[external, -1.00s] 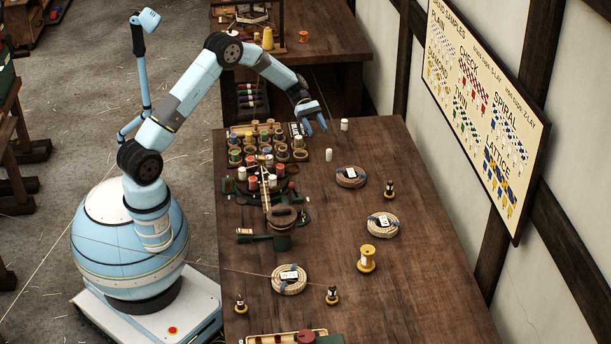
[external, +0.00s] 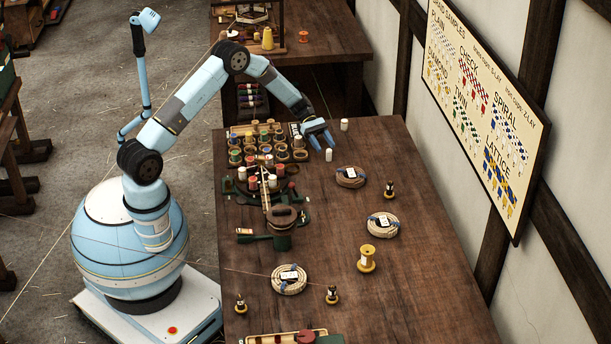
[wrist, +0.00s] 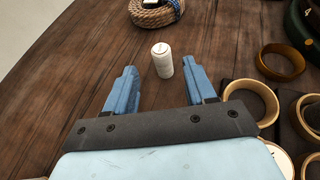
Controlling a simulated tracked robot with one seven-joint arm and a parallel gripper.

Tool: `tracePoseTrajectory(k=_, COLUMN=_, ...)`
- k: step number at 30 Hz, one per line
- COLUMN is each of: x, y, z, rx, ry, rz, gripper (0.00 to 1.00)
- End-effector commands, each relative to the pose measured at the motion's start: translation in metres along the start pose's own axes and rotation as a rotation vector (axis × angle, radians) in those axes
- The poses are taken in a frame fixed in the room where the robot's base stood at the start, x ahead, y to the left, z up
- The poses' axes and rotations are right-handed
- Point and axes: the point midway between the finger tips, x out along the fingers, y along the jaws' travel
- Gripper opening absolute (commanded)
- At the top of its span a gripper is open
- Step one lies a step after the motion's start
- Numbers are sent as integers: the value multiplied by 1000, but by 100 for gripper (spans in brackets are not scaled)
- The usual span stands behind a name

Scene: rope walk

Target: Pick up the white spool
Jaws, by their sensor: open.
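A small white spool (external: 328,155) stands upright on the brown workbench (external: 400,290). In the wrist view the white spool (wrist: 162,60) stands just beyond my open fingertips, closer to the right finger. My gripper (external: 322,143) is open and empty, above the bench and close to that spool; it fills the lower part of the wrist view (wrist: 160,82). A second white spool (external: 344,124) stands farther back, to the right of my gripper.
A rack of coloured bobbins with ring holders (wrist: 278,62) lies close beside my gripper. A rope coil (external: 350,177) lies a little nearer. The bench's right side is mostly clear.

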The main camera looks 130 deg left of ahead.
Motion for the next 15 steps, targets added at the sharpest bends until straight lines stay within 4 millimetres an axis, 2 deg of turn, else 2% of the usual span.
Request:
tracePoseTrajectory(k=5, x=13, y=-2, z=1, rx=-1, ry=-1, rz=-3, gripper=55)
tracePoseTrajectory(k=12, x=45, y=-4, z=2, rx=-1, ry=-1, rz=-2, gripper=55)
tracePoseTrajectory(k=15, x=51, y=-4, z=2, rx=-1, ry=0, rz=-1, gripper=55)
